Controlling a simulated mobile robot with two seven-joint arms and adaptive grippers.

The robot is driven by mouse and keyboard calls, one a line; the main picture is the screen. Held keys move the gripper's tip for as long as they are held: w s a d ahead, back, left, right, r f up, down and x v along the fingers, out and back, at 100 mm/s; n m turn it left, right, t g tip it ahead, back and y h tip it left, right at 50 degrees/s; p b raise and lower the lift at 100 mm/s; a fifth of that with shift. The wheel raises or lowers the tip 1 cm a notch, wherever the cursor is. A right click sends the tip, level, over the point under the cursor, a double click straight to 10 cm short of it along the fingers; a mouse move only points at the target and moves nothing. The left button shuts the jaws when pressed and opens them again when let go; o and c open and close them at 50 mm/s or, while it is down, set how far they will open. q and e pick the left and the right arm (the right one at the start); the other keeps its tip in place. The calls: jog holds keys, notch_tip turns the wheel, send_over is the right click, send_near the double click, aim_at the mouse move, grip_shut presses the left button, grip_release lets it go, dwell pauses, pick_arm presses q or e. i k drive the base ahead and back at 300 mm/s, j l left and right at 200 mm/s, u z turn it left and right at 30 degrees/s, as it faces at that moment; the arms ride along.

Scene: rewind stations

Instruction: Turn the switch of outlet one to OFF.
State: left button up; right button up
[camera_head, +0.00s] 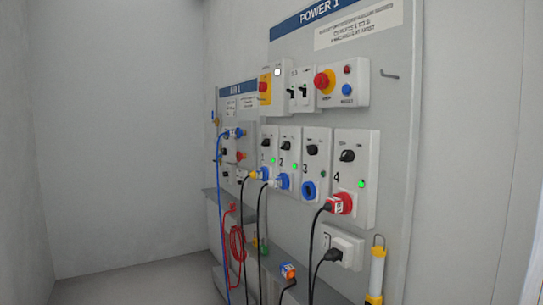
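The outlet one panel (262,134) is the leftmost of the white outlet panels in a row on the POWER 1 board (400,150). Its dark rotary switch (267,143) is small and seen at an angle, so I cannot read its position. A green light (273,161) is lit on this panel. A plug (265,174) with a dark cable sits at its lower end. Neither of my grippers is in view.
Outlet four (362,150) holds a red plug (340,203). Above the row are an emergency stop (324,81) and breakers (304,92). The AIR 1 board (236,108) stands farther left. Cables hang below. A yellow lamp (376,273) hangs at lower right. Floor at left is clear.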

aim_at(266, 141)
jog(key=i+j+z, duration=0.1)
jog(key=z, duration=0.75)
jog(key=i+j+z, duration=0.25)
jog(key=j+z, duration=0.25)
jog(key=j, duration=0.15)
jog(key=j+z, duration=0.3)
jog(key=i+j+z, duration=0.1)
jog(key=j, duration=0.5)
jog(key=j+z, duration=0.1)
jog(key=j, duration=0.55)
jog(key=i, duration=0.05)
